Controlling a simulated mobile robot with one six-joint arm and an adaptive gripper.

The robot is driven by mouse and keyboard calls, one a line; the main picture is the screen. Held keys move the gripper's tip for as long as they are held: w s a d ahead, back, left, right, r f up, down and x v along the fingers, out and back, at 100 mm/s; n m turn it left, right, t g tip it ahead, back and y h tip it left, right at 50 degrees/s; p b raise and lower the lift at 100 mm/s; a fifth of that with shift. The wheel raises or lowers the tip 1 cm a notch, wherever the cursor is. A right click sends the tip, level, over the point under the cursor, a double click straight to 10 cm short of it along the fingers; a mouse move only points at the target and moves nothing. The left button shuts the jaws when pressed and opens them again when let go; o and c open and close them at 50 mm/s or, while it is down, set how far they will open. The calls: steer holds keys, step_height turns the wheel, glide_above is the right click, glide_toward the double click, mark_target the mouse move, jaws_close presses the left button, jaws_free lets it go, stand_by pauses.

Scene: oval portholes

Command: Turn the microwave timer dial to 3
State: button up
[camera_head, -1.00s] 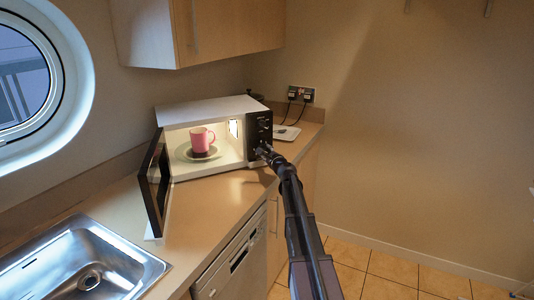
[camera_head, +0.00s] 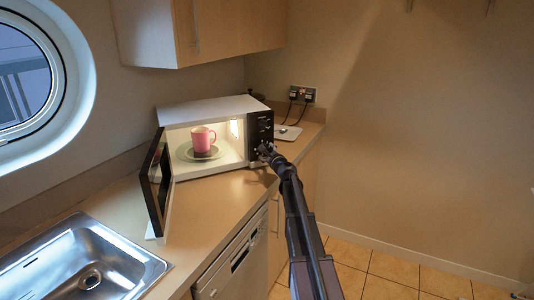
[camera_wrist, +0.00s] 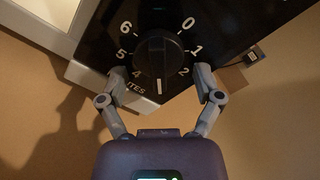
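The microwave (camera_head: 215,108) stands on the counter with its door (camera_head: 157,185) swung open. In the wrist view the black timer dial (camera_wrist: 158,56) shows close up, with 6, 5 and 4 on its left and 0, 1 and 2 on its right. A white mark on the dial points down in the picture, between 4 and 2. The numeral 3 is not visible. My gripper (camera_wrist: 161,74) is open, one finger on each side of the dial's lower part, with gaps showing. In the head view my gripper (camera_head: 265,150) is at the control panel (camera_head: 260,126).
A pink mug (camera_head: 203,137) stands on a plate inside the lit microwave. The sink (camera_head: 82,262) is at the lower left. A wall socket (camera_head: 302,94) with plugs and a light flat object (camera_head: 288,132) are behind the microwave's right side.

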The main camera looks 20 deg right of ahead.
steer(key=shift+s, duration=0.1)
steer(key=s, duration=1.2)
stand_by(0.8)
